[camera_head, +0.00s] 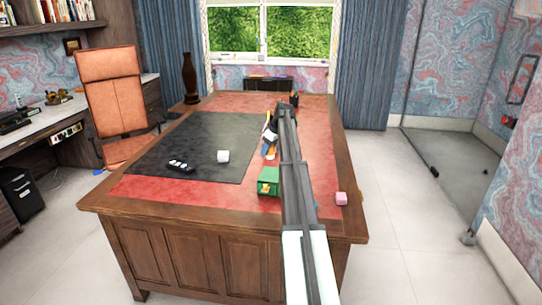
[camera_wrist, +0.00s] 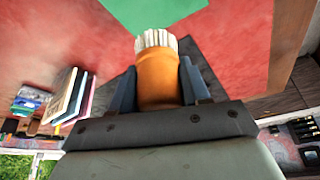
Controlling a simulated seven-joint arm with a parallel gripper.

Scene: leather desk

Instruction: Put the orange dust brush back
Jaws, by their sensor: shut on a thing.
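The orange dust brush (camera_wrist: 157,85), with white bristles at its end, is between the fingers of my gripper (camera_wrist: 160,72) in the wrist view. The gripper is shut on its orange body, and the bristles point to the top of that picture. The red desk surface (camera_wrist: 235,35) shows beyond the brush. In the head view my arm reaches far over the right part of the desk and hides the brush, so I cannot tell its exact height there.
A green box (camera_head: 268,181) stands on the desk left of my arm. A white roll-like object (camera_head: 223,156) and a black item with white spots (camera_head: 181,166) lie on the dark mat (camera_head: 180,140). A pink block (camera_head: 341,198) is near the right edge. Books (camera_wrist: 68,95) stand at left in the wrist view.

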